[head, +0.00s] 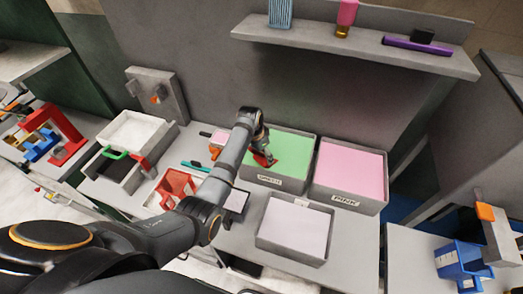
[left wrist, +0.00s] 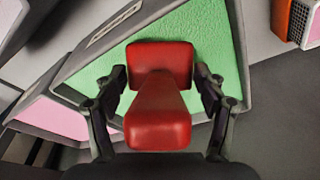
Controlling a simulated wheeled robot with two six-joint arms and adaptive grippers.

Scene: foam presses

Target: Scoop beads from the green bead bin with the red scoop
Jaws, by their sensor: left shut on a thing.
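The green bead bin (head: 293,152) is a grey box filled with green beads, at the back middle of the table in the head view. The red scoop (head: 264,159) is over the left part of this bin. My left gripper (head: 263,150) is shut on it. In the left wrist view the red scoop (left wrist: 160,105) sits between the two fingers of my left gripper (left wrist: 160,92), with the green beads (left wrist: 95,75) behind it. I cannot tell whether the scoop touches the beads. My right gripper is not in view.
A bin of pink beads (head: 350,170) stands right of the green one, and a bin with pale contents (head: 295,226) stands in front. A shelf (head: 355,48) hangs above.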

